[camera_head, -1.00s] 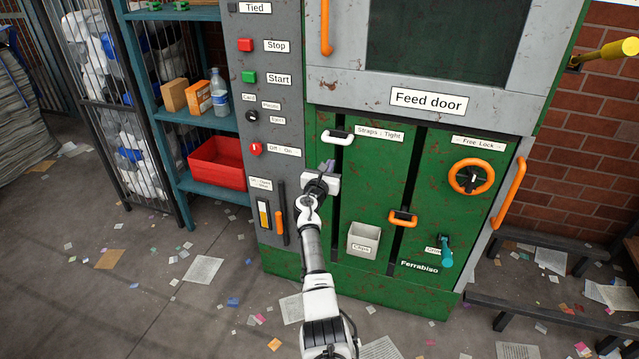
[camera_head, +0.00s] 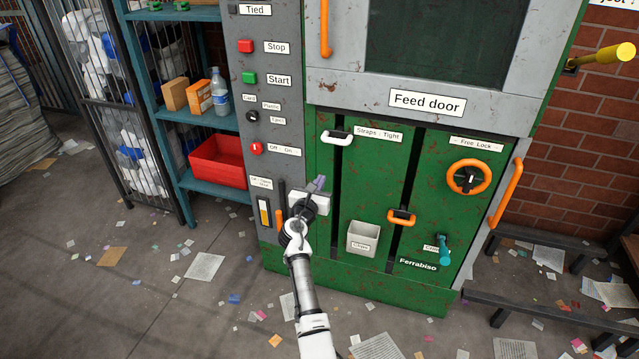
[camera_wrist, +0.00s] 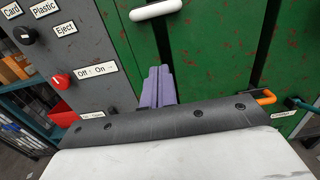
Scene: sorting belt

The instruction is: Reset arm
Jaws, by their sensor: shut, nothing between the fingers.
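My arm (camera_head: 302,275) reaches up from the bottom of the head view toward the lower front of a green and grey machine (camera_head: 375,260). My gripper (camera_head: 318,184) is in front of the machine, near the seam between the grey control panel (camera_head: 265,120) and the green front. In the wrist view its purple fingers (camera_wrist: 157,88) are together and hold nothing. They point at the green front below a white handle (camera_wrist: 156,9), apart from it as far as I can tell.
Orange handles (camera_head: 402,217), a wheel (camera_head: 468,178), a teal lever (camera_head: 444,250) and a small grey bin (camera_head: 362,238) stick out from the machine front. A teal shelf (camera_head: 205,115) with a red crate (camera_head: 218,162) stands left. Paper scraps litter the floor.

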